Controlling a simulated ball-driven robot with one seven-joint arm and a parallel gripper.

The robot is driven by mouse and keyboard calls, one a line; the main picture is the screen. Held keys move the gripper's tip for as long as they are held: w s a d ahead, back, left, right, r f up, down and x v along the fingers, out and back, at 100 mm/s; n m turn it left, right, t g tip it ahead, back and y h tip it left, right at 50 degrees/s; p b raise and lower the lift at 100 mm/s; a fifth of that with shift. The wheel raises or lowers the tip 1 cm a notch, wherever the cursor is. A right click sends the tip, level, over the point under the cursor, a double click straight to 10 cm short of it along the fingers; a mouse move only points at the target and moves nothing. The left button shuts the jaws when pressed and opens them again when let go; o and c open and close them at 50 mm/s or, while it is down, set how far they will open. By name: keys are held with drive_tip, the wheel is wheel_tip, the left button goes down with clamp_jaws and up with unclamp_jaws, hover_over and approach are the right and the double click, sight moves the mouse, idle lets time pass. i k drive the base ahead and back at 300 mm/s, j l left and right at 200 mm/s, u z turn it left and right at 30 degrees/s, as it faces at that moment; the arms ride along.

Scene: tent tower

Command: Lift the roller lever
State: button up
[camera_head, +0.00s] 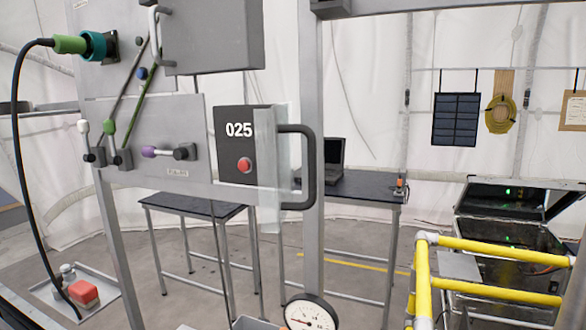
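A grey upright panel (190,112) at the left carries several small levers. One has a white knob (82,127) and points up, and one has a green knob (109,126) and also points up. A purple-handled lever (148,151) lies nearly level, with a dark block (184,152) at its right end. A small label under it is too small to read. I cannot tell for sure which of these is the roller lever. My gripper does not show in this view, so its hold and its place relative to the levers are hidden.
A black box marked 025 with a red button (245,165) and a dark handle (308,167) stick out right of the levers. A green-teal plug with a black cable (18,140) hangs left. Yellow rails (490,248) stand lower right, a round gauge (308,314) at the bottom.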

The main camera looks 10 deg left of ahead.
sight(148, 151)
drive_tip(key=i+j+z, duration=0.35)
drive_tip(key=i+j, duration=0.4)
drive_tip(key=i, duration=0.05)
